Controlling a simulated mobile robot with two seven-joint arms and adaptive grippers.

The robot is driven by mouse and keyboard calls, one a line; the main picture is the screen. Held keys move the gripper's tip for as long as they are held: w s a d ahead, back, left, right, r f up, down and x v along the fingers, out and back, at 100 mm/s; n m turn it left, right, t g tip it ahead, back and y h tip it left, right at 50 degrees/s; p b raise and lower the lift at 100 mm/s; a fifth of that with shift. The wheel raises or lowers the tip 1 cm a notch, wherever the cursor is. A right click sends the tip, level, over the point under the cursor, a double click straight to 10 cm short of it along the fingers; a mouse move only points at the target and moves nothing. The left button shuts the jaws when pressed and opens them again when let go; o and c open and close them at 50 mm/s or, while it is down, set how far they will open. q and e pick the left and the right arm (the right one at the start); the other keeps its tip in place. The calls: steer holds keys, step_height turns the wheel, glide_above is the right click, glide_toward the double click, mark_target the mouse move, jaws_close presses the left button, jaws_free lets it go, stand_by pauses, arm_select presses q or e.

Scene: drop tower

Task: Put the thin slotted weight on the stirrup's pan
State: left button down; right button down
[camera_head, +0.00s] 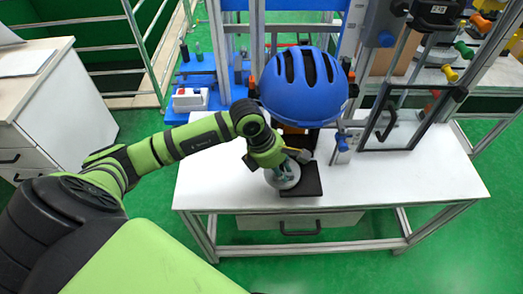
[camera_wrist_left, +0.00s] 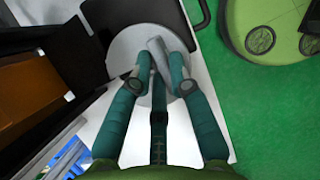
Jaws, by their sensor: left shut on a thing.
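My left gripper (camera_head: 287,167) is shut on a flat grey round disc, the slotted weight (camera_head: 288,181), at the front of the white table. In the left wrist view the fingers (camera_wrist_left: 160,80) close on a short grey piece at the middle of the weight (camera_wrist_left: 125,58), and partly cover the disc. The weight is over or on a black plate (camera_head: 308,186), which also shows in the left wrist view (camera_wrist_left: 110,14); I cannot tell whether they touch. I cannot clearly pick out the stirrup or its pan. My right gripper is not in view.
A blue helmet (camera_head: 302,88) is just behind my left gripper, in front of the tower's rails. A black-edged frame (camera_head: 410,118) stands to the right. A white switch box (camera_head: 189,99) is at the back left. The white table's (camera_head: 430,180) right part is clear.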

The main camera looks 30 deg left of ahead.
arm_select(q)
steer(key=shift+w+d+r, duration=0.2)
steer(key=shift+w+d, duration=0.5)
steer(key=shift+d, duration=0.15)
steer(key=shift+w+d+p, duration=0.15)
steer(key=shift+d+p, duration=0.15)
steer(key=shift+p, duration=0.05)
steer(key=shift+w+d+p, duration=0.25)
steer(key=shift+w+d, duration=0.2)
steer(key=shift+d, duration=0.15)
steer(key=shift+w+d+p, duration=0.2)
steer(key=shift+w+d, duration=0.2)
steer(key=shift+d, duration=0.2)
steer(key=shift+s+a+f, duration=0.1)
steer(key=shift+f, duration=0.35)
steer(key=shift+a+f, duration=0.1)
steer(key=shift+f, duration=0.25)
steer(key=c, duration=1.5)
jaws_free()
steer(key=shift+s+f, duration=0.1)
steer(key=shift+f, duration=0.15)
steer(key=o, duration=0.3)
steer(key=shift+o, duration=0.2)
steer(key=shift+s+r, duration=0.1)
